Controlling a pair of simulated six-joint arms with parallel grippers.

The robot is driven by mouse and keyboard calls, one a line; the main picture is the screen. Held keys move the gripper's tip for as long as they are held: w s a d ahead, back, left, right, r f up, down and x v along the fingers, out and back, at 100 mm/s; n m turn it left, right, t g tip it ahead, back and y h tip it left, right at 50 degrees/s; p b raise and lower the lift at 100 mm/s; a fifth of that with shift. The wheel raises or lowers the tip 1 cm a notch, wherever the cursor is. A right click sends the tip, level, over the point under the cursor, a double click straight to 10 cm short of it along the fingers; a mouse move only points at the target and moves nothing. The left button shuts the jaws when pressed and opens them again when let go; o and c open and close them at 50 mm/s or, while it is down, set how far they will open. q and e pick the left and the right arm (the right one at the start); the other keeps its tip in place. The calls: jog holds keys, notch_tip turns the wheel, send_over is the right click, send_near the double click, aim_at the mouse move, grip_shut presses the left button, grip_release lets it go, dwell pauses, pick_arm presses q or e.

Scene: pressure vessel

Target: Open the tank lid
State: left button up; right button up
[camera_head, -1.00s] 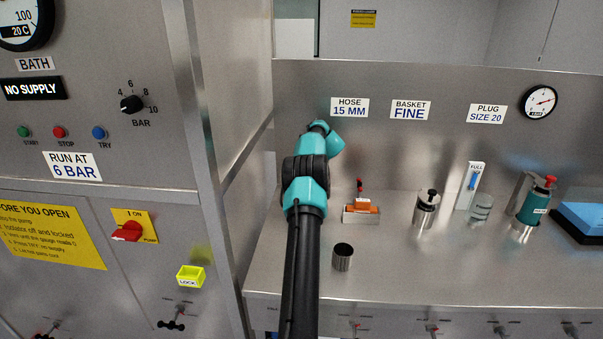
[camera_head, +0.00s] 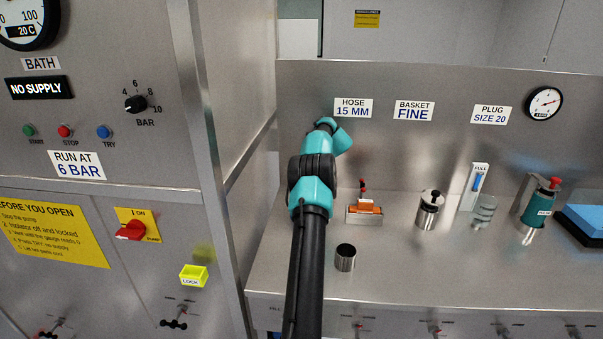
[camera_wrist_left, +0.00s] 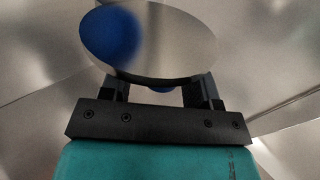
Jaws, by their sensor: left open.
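In the left wrist view my left gripper (camera_wrist_left: 165,92) has its two dark fingers apart. A round, shiny metal disc (camera_wrist_left: 180,40) with a blurred blue patch on its left fills the view just beyond the fingertips. A small blue part (camera_wrist_left: 161,89) shows under its edge, between the fingers. I cannot tell whether this disc is the tank lid, or whether the fingers touch it. In the head view a teal and black arm of mine (camera_head: 310,180) reaches up from the bottom middle; its gripper is not visible there. No tank lid can be made out in the head view.
The control panel (camera_head: 80,120) stands at left, with a red isolator switch (camera_head: 131,231) and a yellow lock box (camera_head: 193,276). On the steel bench (camera_head: 400,270) are an orange-topped block (camera_head: 364,212), a metal cup (camera_head: 345,257), a canister (camera_head: 430,210) and a green flask (camera_head: 538,205).

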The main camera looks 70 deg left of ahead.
pick_arm(q)
jog(key=v, duration=1)
jog(key=shift+d, duration=0.1)
